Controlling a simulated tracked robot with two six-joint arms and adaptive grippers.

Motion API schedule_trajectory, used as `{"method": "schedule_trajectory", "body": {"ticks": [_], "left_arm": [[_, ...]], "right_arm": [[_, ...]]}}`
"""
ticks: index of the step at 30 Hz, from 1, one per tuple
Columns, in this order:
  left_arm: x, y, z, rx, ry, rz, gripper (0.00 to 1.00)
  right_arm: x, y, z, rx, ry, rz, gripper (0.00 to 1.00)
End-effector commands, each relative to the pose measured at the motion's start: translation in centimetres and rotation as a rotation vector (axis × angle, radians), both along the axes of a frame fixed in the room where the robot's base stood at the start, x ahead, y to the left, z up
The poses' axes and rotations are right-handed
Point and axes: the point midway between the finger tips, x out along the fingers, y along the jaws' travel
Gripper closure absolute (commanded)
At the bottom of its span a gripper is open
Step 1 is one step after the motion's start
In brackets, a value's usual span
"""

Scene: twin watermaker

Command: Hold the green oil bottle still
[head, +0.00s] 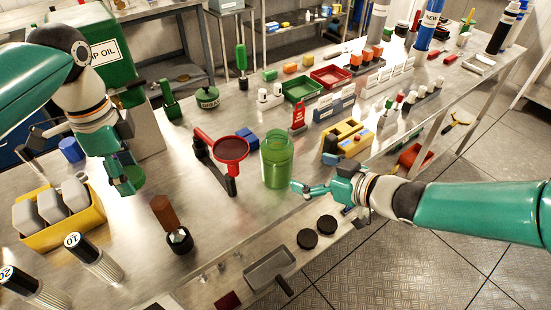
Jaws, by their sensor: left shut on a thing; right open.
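The green oil bottle (277,162), see-through green, stands upright on the steel bench near its front edge. My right gripper (301,189) is open beside the bottle's lower right side. Its fingertips are close to the bottle; I cannot tell whether they touch it. My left gripper (124,172) is over the left part of the bench, well away from the bottle. It is shut on a small green piece (129,185), partly hidden by the fingers.
A red funnel on a dark stand (231,149) is just left of the bottle, with a blue block (246,139) behind. A yellow block holder (347,139) stands to the right. A yellow bin (62,230) and a large green oil tank (100,50) are at left.

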Motion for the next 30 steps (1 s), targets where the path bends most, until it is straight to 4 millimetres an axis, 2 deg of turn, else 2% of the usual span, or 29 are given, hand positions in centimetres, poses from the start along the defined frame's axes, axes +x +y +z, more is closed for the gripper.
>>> {"method": "schedule_trajectory", "body": {"ticks": [12, 26, 30], "left_arm": [[0.0, 0.0, -1.0, 0.000, 0.000, 0.000, 0.57], [0.0, 0.0, -1.0, 0.000, 0.000, -0.001, 0.57], [0.0, -0.1, -1.1, 0.000, 0.000, -0.001, 0.57]], "right_arm": [[3.8, 4.0, -2.4, -0.001, 0.001, 0.002, 0.00], [4.3, 4.4, -2.7, 0.000, 0.000, 0.000, 0.00], [5.3, 5.3, -3.5, 0.000, 0.002, 0.001, 0.00]]}}
